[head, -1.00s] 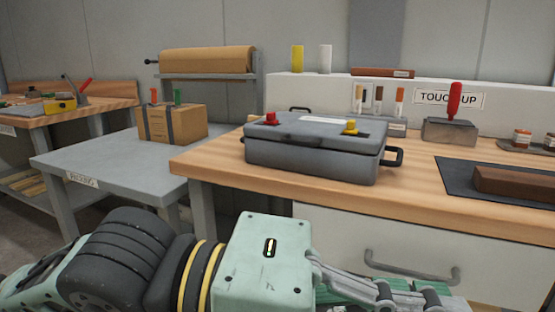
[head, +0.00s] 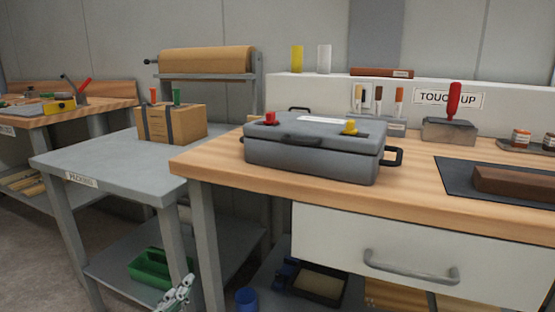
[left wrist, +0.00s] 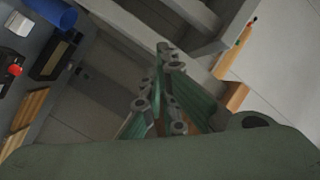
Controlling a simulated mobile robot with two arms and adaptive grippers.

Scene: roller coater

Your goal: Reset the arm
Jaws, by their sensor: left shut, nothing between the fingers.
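My left gripper (head: 177,296) shows at the bottom edge of the head view, low in front of the grey packing table's leg. In the left wrist view its fingers (left wrist: 166,62) come together at the tips, shut with nothing between them. The left arm behind it is out of the head view. My right gripper is in neither view. The grey roller coater (head: 315,148), a closed case-like box with a red knob and a yellow knob on top, stands on the wooden bench (head: 230,166).
The packing table (head: 100,162) holds a cardboard box (head: 172,124). A green bin (head: 152,268) is on its lower shelf. A blue cup (head: 246,299) and a tray (head: 318,285) sit under the bench. A drawer handle (head: 410,268) sticks out at the front.

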